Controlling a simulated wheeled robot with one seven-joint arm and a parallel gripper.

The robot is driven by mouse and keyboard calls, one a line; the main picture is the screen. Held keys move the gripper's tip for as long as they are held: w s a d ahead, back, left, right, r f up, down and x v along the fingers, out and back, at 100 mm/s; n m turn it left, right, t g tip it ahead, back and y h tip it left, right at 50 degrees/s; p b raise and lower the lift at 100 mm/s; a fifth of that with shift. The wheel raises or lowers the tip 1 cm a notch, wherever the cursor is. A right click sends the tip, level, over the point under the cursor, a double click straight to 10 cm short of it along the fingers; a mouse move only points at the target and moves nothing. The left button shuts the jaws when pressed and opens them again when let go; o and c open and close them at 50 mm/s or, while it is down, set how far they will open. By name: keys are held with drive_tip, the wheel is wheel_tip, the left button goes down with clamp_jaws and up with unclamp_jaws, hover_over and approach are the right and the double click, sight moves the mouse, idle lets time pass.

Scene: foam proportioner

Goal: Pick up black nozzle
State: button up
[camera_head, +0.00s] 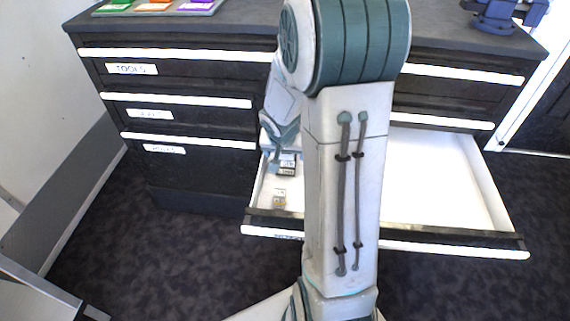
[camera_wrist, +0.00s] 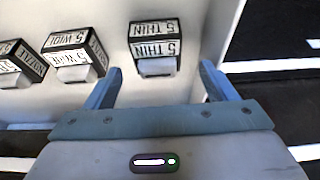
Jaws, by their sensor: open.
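My gripper (camera_wrist: 160,66) is open, its two blue-grey fingers apart and nothing held between them. Ahead of the fingers, a black block with white labels reading "5 THIN" (camera_wrist: 154,40) sits on the white drawer floor. A similar block reading "5 WIDE" (camera_wrist: 75,52) is to its left, and a third black labelled block (camera_wrist: 20,62) is at the left edge. In the head view, my gripper (camera_head: 273,160) is over the left part of the open drawer, beside a small black labelled block (camera_head: 287,163). I cannot tell which block is the black nozzle. My arm hides part of the drawer.
The open drawer (camera_head: 430,180) is white inside and mostly empty on the right. The dark cabinet (camera_head: 185,110) has labelled closed drawers on the left. Colored trays (camera_head: 155,6) and a blue device (camera_head: 497,14) are on top.

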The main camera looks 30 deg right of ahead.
sight(286, 156)
drive_tip(key=b+x, duration=0.2)
drive_tip(key=x, duration=0.2)
drive_tip(key=shift+s+d+f, duration=0.1)
drive_tip(key=shift+s, duration=0.05)
drive_tip(key=shift+f, duration=0.15)
drive_tip(key=c, duration=1.1)
